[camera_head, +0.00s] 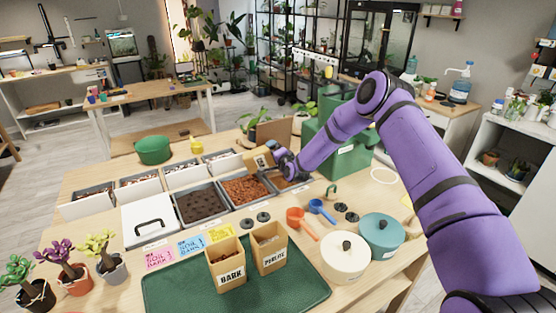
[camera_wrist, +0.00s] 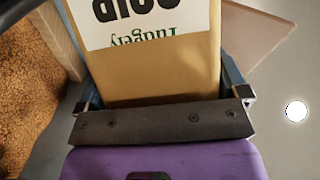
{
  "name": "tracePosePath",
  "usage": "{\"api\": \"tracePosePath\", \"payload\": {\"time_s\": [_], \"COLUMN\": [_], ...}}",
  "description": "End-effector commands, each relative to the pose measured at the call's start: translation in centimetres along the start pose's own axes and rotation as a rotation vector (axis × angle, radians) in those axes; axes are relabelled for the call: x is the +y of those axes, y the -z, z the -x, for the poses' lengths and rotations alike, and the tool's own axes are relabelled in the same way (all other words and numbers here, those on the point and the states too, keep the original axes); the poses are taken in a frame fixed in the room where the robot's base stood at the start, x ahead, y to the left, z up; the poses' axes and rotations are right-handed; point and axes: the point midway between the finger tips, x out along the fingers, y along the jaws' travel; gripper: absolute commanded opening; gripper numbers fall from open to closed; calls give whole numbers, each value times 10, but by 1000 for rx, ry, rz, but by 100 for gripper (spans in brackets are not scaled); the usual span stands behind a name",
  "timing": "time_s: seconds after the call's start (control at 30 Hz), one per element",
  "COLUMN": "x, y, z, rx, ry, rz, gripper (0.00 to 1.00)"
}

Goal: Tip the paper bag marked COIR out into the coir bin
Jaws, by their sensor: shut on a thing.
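My gripper (camera_head: 283,158) is shut on the tan paper bag (camera_head: 262,161) and holds it above the back row of bins. In the wrist view the bag (camera_wrist: 160,75) sits between the fingers, its white label with large black print upside down and cut off at the top edge. In the head view the bag looks tilted; its mouth is not clear. Beneath and right of it is a grey bin with brown content (camera_head: 287,181), partly covered by my gripper. Left of that is a bin of orange-brown material (camera_head: 245,189). I cannot read which bin is marked coir.
A bin of dark soil (camera_head: 195,204) and a white lidded box (camera_head: 150,221) stand further left. Bags marked BARK (camera_head: 228,266) and PERLITE (camera_head: 270,252) stand on a green mat (camera_head: 180,292). Scoops (camera_head: 301,220) and lidded pots (camera_head: 345,258) are in front. A green box (camera_head: 345,160) stands behind my arm.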

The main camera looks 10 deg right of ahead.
Motion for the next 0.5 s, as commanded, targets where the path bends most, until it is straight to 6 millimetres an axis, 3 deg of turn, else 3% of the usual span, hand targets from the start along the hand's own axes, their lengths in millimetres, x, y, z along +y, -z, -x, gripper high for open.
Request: {"api": "tracePosePath", "payload": {"time_s": [0.3, 0.5], "x": [-36, -47], "y": [-2, -2], "z": [0, 0], "rx": [-2, -1], "ry": [-135, -228], "rz": [340, 559], "gripper": [56, 56]}}
